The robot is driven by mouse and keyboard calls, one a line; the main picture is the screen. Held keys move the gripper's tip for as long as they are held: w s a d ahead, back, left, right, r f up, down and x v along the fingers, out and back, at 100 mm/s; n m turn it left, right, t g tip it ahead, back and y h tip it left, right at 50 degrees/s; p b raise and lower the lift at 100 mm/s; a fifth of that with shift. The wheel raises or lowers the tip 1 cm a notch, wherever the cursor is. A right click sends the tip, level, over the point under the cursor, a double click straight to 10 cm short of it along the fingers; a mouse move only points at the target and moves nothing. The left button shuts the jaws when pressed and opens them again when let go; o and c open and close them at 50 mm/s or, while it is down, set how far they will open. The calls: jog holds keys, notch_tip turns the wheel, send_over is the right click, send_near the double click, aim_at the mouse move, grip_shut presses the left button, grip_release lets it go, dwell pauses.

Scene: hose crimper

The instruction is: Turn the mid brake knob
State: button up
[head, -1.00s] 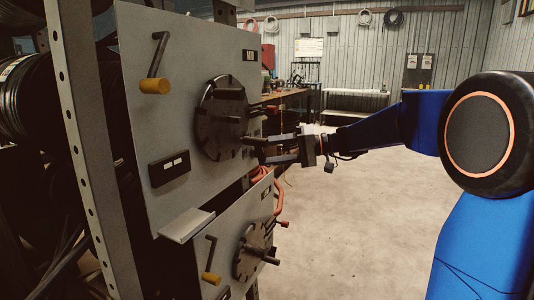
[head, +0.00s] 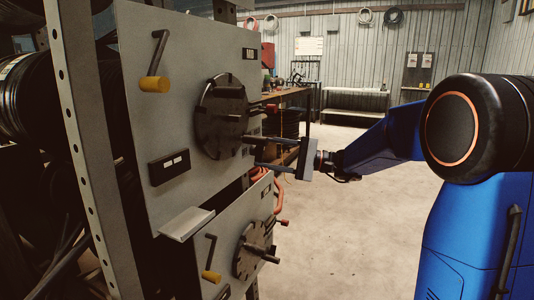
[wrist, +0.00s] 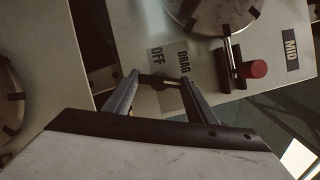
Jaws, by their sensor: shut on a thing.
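The mid brake knob (wrist: 158,81) is a small dark knob with a pale mark, on the grey panel beside the words DRAG and OFF. My gripper (wrist: 160,77) has one fingertip on each side of it in the wrist view and is shut on it. In the head view my gripper (head: 254,152) reaches the right edge of the upper grey panel (head: 190,55), below and right of the large dark disc (head: 221,115). The knob itself is too small and covered to make out there. The label MID (wrist: 291,48) shows in the wrist view.
A red-tipped lever (wrist: 258,69) stands close to the right of my fingers. A yellow-handled crank (head: 155,84) sticks out at the upper left. A lower panel (head: 222,240) has its own disc and crank. The floor (head: 350,230) at right is clear.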

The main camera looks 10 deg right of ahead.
jog(key=shift+f+m+t, duration=0.1)
jog(key=shift+m+t, duration=0.2)
jog(key=shift+m, duration=0.7)
jog(key=o, duration=1.1)
jog(key=shift+c, duration=0.2)
jog(key=shift+d, duration=0.1)
jog(key=v, duration=1.7)
jog(key=shift+f, duration=0.35)
